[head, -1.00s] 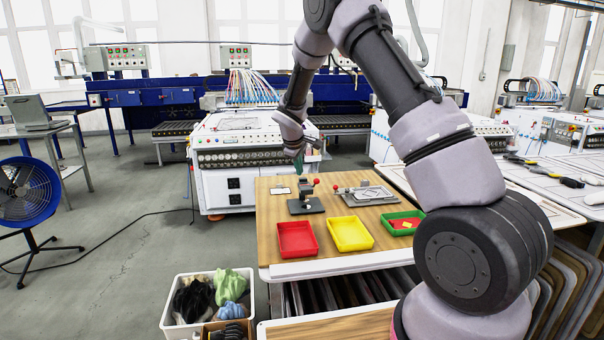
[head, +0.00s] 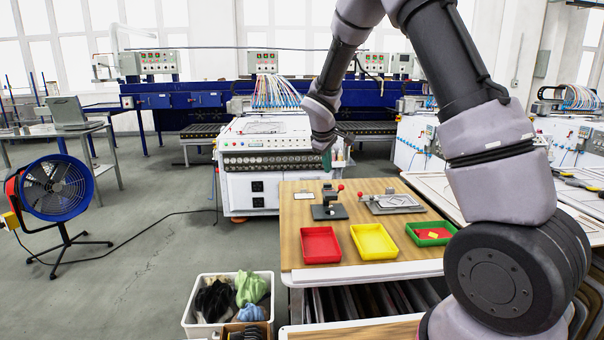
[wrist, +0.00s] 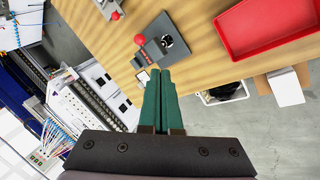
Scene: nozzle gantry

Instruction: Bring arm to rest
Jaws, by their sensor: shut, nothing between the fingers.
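My gripper (head: 327,160) hangs above the far left part of the wooden table (head: 300,268), over a small dark fixture with a red knob (head: 330,207). In the wrist view its green fingers (wrist: 158,102) are together, with nothing between them. The fixture also shows in the wrist view (wrist: 165,42), beyond the fingertips and apart from them. My arm reaches up from the right of the head view and bends down to the gripper.
On the table stand a red tray (head: 320,246), a yellow tray (head: 374,242), a green tray (head: 431,234) with red and yellow pieces, and a flat clamp fixture (head: 393,203). A white bin of cloths (head: 198,325) stands at front left. A blue fan (head: 58,188) stands on open floor.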

